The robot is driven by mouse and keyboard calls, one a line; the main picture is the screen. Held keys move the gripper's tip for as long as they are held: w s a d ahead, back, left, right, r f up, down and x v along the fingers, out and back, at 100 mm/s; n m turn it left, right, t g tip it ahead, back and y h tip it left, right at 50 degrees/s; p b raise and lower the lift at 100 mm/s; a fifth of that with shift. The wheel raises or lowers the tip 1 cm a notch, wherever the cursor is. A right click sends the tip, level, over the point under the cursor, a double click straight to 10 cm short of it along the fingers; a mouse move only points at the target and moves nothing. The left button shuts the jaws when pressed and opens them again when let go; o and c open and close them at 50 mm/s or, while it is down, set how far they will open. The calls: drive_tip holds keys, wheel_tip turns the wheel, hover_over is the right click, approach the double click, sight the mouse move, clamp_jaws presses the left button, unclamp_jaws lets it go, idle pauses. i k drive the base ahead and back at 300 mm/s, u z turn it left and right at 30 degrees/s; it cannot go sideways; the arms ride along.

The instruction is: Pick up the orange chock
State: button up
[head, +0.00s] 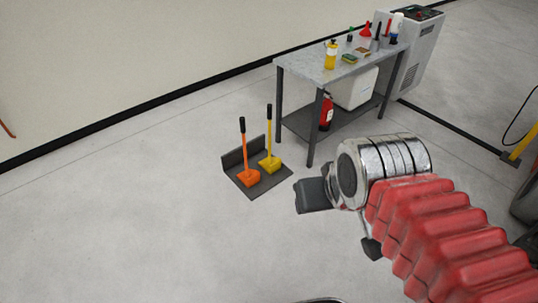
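The orange chock (248,177) stands on the floor holder, with its upright orange handle and black grip rising above it. A yellow chock (270,163) with a similar upright handle stands just to its right. Both are on a dark grey tray-like holder (233,160) with a raised back. My gripper (342,221) is to the right of the holder in the picture, apart from both chocks. Its two dark fingers are spread with a gap between them, and I see nothing held. Part of the gripper is hidden behind the silver wrist.
A grey workbench (300,62) with bottles, a red funnel and small items stands behind. A red fire extinguisher (326,113) and a white box (355,88) are under it. A grey machine (425,45) stands at the back right. The floor left and front of the holder is clear.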

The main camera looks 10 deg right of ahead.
sight(250, 177)
drive_tip(key=z, duration=1.15)
drive_tip(key=i, duration=3)
